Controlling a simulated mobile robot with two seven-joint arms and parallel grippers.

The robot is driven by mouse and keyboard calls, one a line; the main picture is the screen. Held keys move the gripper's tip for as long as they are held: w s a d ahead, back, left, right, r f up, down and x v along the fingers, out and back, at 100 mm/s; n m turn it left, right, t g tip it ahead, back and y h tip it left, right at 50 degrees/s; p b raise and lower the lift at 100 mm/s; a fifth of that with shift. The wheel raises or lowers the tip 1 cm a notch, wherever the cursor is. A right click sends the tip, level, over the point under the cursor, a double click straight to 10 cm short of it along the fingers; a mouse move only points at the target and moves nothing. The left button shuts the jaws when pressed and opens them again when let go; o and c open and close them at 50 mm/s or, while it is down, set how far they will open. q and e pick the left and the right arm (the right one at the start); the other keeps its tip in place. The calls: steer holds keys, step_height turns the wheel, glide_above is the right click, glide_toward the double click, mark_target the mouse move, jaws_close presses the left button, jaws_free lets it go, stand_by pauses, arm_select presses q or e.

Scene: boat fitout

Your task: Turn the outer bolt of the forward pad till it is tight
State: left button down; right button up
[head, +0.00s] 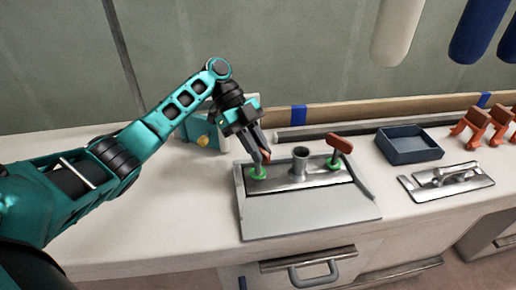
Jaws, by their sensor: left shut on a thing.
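A metal pad (313,175) with an upright tube (300,155) in its middle lies on a grey tray-like plate (310,212) on the counter. It has a bolt at each end, each with a green ring at its foot. The right bolt (340,144) carries an orange-red T-handle and stands free. My left gripper (262,153) reaches down from above and is shut on the left bolt (258,174), whose red handle is mostly hidden by the fingers. I cannot tell from this view which bolt is the outer one. My right gripper is out of view.
A dark blue open tray (410,147) stands to the right. A metal cleat on a plate (445,182) lies before it, with orange clamps (480,125) at the far right. A dark rod (350,127) lies along the back.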

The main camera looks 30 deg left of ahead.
arm_select(q)
steer(key=shift+w+r, duration=0.15)
steer(key=shift+r, duration=0.2)
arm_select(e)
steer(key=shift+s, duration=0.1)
arm_select(q)
steer(key=c, duration=1.4)
jaws_free()
steer(key=shift+o, duration=1.2)
steer(key=shift+f, duration=0.15)
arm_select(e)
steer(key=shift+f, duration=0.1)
arm_select(q)
steer(key=shift+a, duration=0.1)
steer(key=p+v, duration=0.1)
steer(key=v, duration=1.1)
steer(key=shift+a+r, duration=0.25)
steer(key=shift+r, duration=0.05)
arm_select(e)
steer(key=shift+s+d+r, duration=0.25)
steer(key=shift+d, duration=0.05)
arm_select(q)
steer(key=shift+p, duration=0.35)
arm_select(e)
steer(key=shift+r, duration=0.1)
